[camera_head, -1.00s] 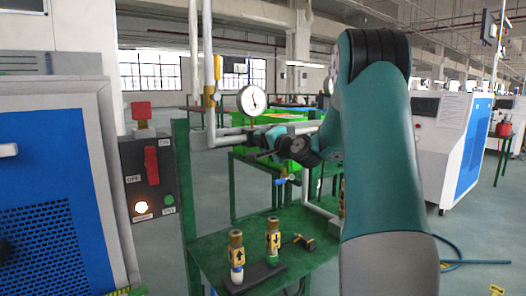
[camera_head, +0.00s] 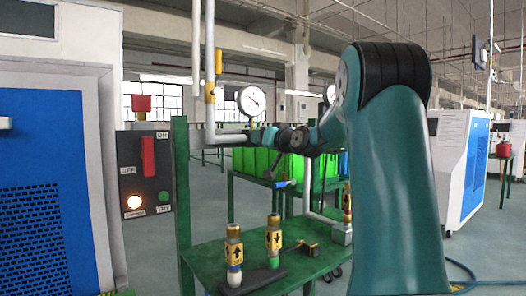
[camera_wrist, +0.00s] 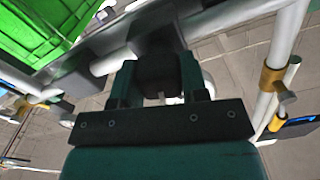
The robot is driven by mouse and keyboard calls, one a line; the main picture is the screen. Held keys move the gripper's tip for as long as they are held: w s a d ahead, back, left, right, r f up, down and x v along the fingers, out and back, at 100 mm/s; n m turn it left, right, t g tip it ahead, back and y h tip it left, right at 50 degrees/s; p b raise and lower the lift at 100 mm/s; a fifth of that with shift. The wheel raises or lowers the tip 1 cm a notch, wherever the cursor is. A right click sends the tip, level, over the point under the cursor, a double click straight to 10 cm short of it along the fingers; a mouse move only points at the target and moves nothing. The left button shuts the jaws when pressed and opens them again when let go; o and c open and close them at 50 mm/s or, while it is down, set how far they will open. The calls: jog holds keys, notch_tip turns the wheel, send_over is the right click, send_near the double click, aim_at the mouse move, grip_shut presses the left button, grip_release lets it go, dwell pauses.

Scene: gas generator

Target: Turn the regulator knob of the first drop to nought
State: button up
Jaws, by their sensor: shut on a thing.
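My gripper (camera_wrist: 160,84) is shut on a dark, blocky knob (camera_wrist: 157,70) in the wrist view, with one teal finger on each side. The far side of the knob and any marks on it are hidden. In the head view my gripper (camera_head: 262,138) is at the horizontal grey pipe, just below the white round gauge (camera_head: 251,100). The knob cannot be made out there. The gauge needle is small and its reading cannot be told.
A vertical pipe with a yellow valve (camera_head: 210,91) stands left of the gauge. A switch box (camera_head: 146,172) with a red handle is further left. Two yellow-labelled fittings stand on the green table (camera_head: 312,262). Green crates (camera_head: 240,161) are behind.

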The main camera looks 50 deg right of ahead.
jog(key=shift+f+n+b, duration=0.15)
jog(key=shift+n+b, duration=1.05)
jog(key=shift+n, duration=0.2)
jog(key=o, duration=0.9)
jog(key=p+v, duration=0.1)
jog(key=v, duration=1.6)
jog(key=shift+s, duration=0.25)
